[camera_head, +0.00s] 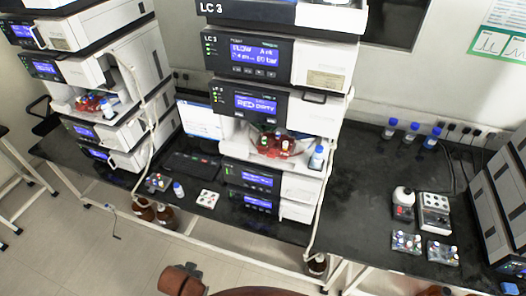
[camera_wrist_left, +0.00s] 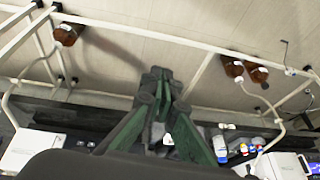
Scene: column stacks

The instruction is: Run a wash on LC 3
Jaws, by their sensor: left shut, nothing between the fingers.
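An open bay holds a tray of red items (camera_head: 272,146) and a blue-capped bottle (camera_head: 317,158). Two more lit displays (camera_head: 250,180) are lower down. My left gripper (camera_wrist_left: 157,82) is shut and empty in the left wrist view, over the floor. My right gripper is not in view.
Another stack (camera_head: 83,68) stands at left. Blue-capped bottles (camera_head: 411,131) and small racks (camera_head: 406,241) are on the right bench.

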